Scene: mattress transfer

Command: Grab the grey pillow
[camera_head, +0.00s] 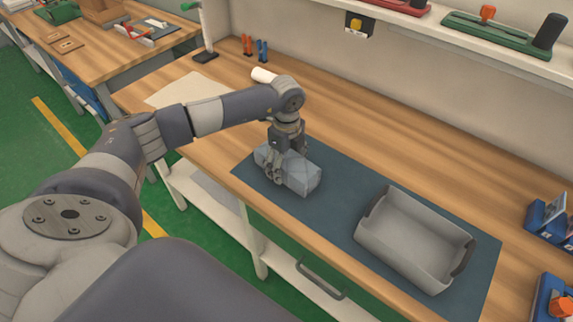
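The grey pillow (303,174), a small block-like grey bundle, lies on the dark blue mat (345,193) on the wooden workbench. My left gripper (286,163) comes down from above over its left part. One finger is on the near side of the pillow, and the other is at its far side, partly hidden. The fingers straddle the pillow, but I cannot tell whether they press on it. My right gripper is not in view.
An empty grey bin (409,247) with dark handles stands on the mat to the right of the pillow. Blue holders (548,222) stand at the right edge. A shelf with tools (450,25) runs along the back. A pale sheet (187,91) lies at the left of the bench.

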